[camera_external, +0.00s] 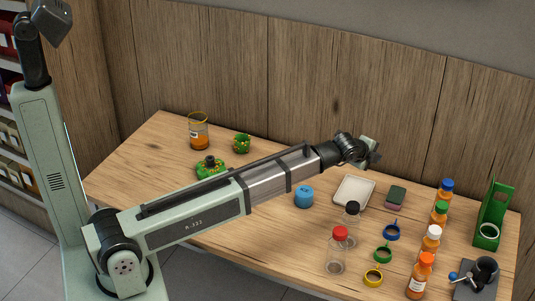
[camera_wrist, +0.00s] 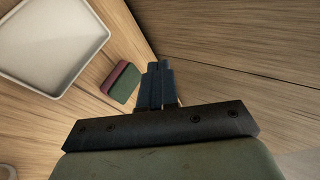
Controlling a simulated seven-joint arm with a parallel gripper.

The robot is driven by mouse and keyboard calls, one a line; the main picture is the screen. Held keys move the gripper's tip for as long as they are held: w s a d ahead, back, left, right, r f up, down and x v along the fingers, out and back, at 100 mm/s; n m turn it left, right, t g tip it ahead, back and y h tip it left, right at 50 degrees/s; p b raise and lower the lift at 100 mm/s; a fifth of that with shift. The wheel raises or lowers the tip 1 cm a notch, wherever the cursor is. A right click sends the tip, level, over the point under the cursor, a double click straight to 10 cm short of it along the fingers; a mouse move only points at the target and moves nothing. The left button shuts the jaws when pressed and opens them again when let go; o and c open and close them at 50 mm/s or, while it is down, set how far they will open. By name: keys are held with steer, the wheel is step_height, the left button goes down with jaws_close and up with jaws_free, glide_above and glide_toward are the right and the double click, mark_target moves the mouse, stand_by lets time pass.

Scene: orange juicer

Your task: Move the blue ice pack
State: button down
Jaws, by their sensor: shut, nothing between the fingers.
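A small blue rounded object (camera_external: 303,197), the likeliest match for the blue ice pack, stands on the wooden table near its middle, below my forearm in the external view. It is not in the wrist view. My gripper (camera_external: 374,154) is raised above the back of the table, up and to the right of the blue object and well apart from it. In the wrist view my gripper (camera_wrist: 157,68) has its dark fingers together, with nothing held.
A white tray (camera_external: 341,193) and a green-and-maroon sponge (camera_external: 396,197) lie below my gripper. Several bottles, a green holder (camera_external: 491,217) and small coloured rings crowd the right side. A beaker (camera_external: 198,133) stands at the back left. The wooden wall (camera_external: 330,90) is close behind.

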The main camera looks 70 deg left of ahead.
steer(key=s+a+f+n+g, duration=0.2)
steer(key=s+a+f+g, duration=0.15)
steer(key=s+a, duration=0.4)
steer(key=n+g+h, duration=0.2)
steer(key=g+h, duration=0.3)
steer(key=h, duration=0.1)
glide_toward(309, 192)
steer(key=s+a+f, duration=0.3)
steer(key=s+a, duration=0.1)
steer(key=s+a+f, duration=0.2)
steer(key=s+a, duration=0.1)
steer(key=shift+s+f, duration=0.15)
steer(key=shift+f, duration=0.15)
steer(key=w+d, duration=0.8)
steer(key=shift+w+d+f, duration=0.1)
steer(key=shift+w+d, duration=0.15)
steer(key=shift+s+f, duration=0.2)
steer(key=shift+f, duration=0.5)
steer(key=shift+f, duration=0.1)
